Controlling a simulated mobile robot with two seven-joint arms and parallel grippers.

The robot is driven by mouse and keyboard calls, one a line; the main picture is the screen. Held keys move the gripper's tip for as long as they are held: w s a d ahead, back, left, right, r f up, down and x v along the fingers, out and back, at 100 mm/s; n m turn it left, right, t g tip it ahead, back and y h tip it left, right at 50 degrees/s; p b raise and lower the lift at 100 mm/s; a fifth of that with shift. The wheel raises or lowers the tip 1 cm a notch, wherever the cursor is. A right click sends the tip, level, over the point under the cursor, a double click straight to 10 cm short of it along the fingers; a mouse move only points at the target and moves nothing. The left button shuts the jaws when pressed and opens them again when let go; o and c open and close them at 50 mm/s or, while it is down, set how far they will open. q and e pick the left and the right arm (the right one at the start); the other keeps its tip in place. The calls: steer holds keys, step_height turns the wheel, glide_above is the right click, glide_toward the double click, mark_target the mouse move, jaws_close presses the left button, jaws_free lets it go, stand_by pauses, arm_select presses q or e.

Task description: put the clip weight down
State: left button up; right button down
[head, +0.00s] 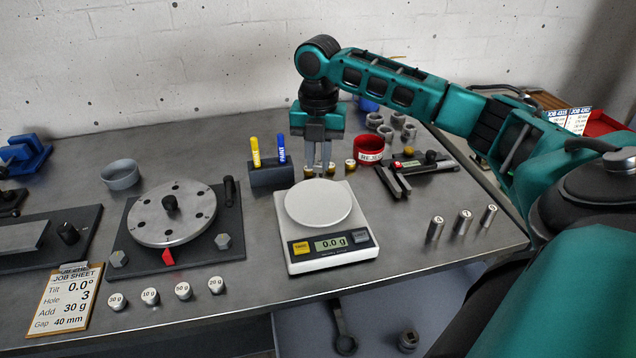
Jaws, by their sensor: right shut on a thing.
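My right gripper (318,165) points down just behind the white scale (333,238), its fingertips low among a row of small brass-coloured weights. It is shut on a small clip weight, which the fingers mostly hide; I cannot tell whether it touches the table. A brass weight (331,169) shows by the fingertips, and another (350,164) stands to the right. The scale's round pan (318,203) is empty and its display reads 0.0 g. My left gripper is not in view.
A pen block (271,177) stands left of the gripper, and a red cup (369,152) right. The rotor disc (172,215) is on its plate at left. Several silver weights (149,296) stand in front, others (463,222) at right. A job sheet (68,299) lies front left.

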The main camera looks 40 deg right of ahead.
mark_target(318, 163)
steer(key=shift+f, duration=3.55)
steer(key=shift+f, duration=0.1)
steer(key=c, duration=1)
jaws_free()
steer(key=shift+c, duration=0.2)
step_height(318, 163, up, 12)
steer(key=shift+r, duration=0.15)
